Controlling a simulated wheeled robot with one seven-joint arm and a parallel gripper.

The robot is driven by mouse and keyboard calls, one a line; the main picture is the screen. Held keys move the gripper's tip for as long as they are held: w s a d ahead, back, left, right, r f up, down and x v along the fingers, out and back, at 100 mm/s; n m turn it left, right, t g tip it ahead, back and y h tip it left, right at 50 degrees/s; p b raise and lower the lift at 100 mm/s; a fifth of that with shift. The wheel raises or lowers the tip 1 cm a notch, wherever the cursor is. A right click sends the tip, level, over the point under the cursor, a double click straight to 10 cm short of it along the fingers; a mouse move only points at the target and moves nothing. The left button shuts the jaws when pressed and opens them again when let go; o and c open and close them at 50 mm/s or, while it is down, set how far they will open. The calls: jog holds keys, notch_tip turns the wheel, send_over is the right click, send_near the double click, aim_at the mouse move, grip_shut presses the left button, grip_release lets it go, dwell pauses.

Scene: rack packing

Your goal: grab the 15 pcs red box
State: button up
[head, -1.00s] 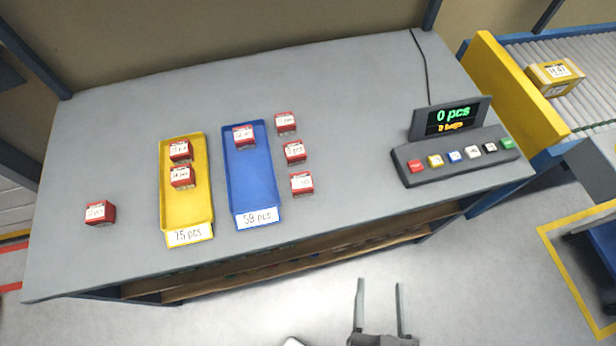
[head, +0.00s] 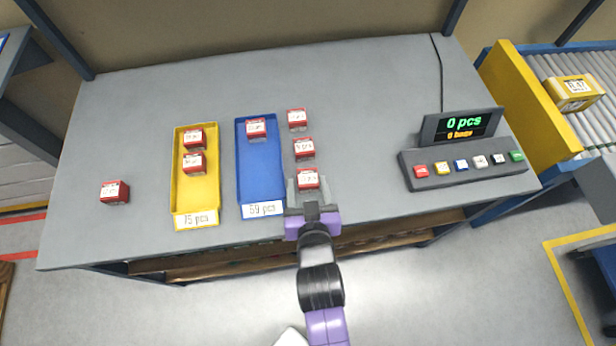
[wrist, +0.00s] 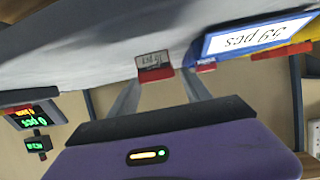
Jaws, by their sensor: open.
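A red box with a white label (head: 308,177) stands on the table right of the blue tray, the nearest of three in a column. In the wrist view, this red box (wrist: 155,66) appears between the tips of my fingers, its label upside down and too small to read surely. My gripper (head: 307,187) is open, its fingers pointing at this box from the table's front side. I cannot tell if the fingers touch it. The middle red box (head: 304,149) and the far red box (head: 297,119) stand behind it; their labels are hard to read.
The blue tray (head: 261,185) reads 59 pcs and holds one red box. The yellow tray (head: 195,196) reads 75 pcs and holds two. Another red box (head: 115,192) stands alone at left. The counter console (head: 462,165) shows 0 pcs; the table between it and the column is clear.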

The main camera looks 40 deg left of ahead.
aim_at(307, 170)
jog(key=shift+p+x, duration=0.45)
jog(key=shift+x, duration=2.7)
jog(key=shift+w+d, duration=0.1)
jog(key=c, duration=1.2)
jog(key=shift+r, duration=0.1)
